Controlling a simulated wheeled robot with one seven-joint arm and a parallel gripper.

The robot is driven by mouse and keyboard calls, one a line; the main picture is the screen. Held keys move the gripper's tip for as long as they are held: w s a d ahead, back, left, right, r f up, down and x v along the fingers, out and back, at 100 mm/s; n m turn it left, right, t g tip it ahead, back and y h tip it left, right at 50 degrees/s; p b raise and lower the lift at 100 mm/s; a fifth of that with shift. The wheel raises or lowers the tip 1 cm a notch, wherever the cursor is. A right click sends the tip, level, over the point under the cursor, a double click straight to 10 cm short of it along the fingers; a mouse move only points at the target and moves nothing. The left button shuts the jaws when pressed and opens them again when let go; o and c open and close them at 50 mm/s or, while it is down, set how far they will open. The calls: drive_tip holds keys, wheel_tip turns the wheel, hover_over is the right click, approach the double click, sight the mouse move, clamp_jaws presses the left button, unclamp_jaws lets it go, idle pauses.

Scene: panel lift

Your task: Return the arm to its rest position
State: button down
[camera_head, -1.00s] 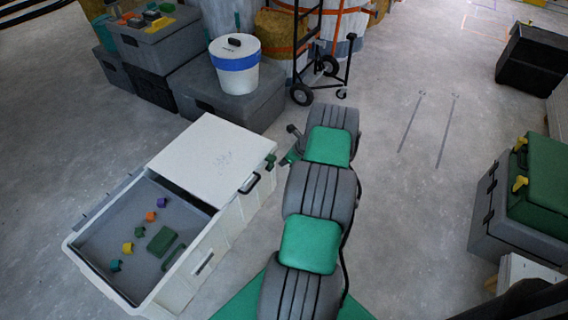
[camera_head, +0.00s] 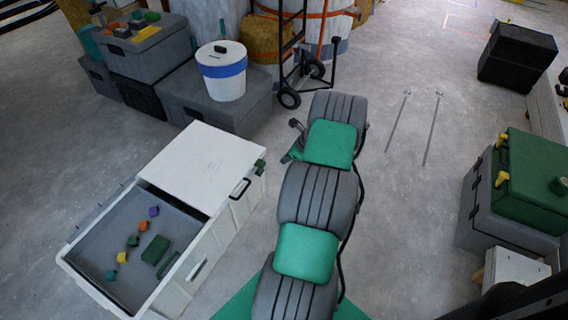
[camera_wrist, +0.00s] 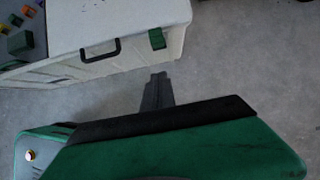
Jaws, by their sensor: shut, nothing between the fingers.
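My arm (camera_head: 316,195) stretches up the middle of the head view, bent, with green pads and grey ribbed covers. My gripper shows in the wrist view (camera_wrist: 157,92) as a narrow dark pair of fingers, closed together and empty, above bare floor. A white crate (camera_head: 222,240) stands left of the arm. Its white panel (camera_head: 203,165) covers the far part, leaving the near part open. The panel's black handle (camera_wrist: 100,50) is apart from the fingers in the wrist view.
Several small coloured blocks and a green piece (camera_head: 155,249) lie inside the crate's open part. Grey cases and a white bucket (camera_head: 221,72) stand behind. A hand truck (camera_head: 300,70) stands past the arm. A green-lidded case (camera_head: 525,190) is at right. Floor between is clear.

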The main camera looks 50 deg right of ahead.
drive_tip(key=shift+s+r, duration=0.25)
drive_tip(key=shift+r, duration=0.65)
drive_tip(key=shift+d, duration=0.1)
drive_tip(key=w+a+r+n+g+p, duration=0.1)
drive_tip(key=w+a+r+n+p, duration=0.3)
drive_tip(key=a+r+n, duration=0.65)
drive_tip(key=w+a+r+n+g+p, duration=0.1)
drive_tip(key=a+r+n+p, duration=0.5)
drive_tip(key=a+r, duration=0.85)
drive_tip(key=s+a+r+n+g+h+p, duration=0.1)
drive_tip(key=s+a+r+n+p, duration=0.35)
drive_tip(key=r, duration=0.45)
drive_tip(key=s+a+r+n+p, duration=0.3)
drive_tip(key=a+r+n, duration=0.25)
drive_tip(key=r, duration=0.35)
drive_tip(key=s+a+r+n+p, duration=0.3)
drive_tip(key=s+a+n, duration=0.3)
drive_tip(key=s, duration=0.2)
drive_tip(key=shift+s+a+r+n+h, duration=0.3)
drive_tip(key=shift+s+r+n, duration=0.05)
drive_tip(key=shift+r, duration=0.1)
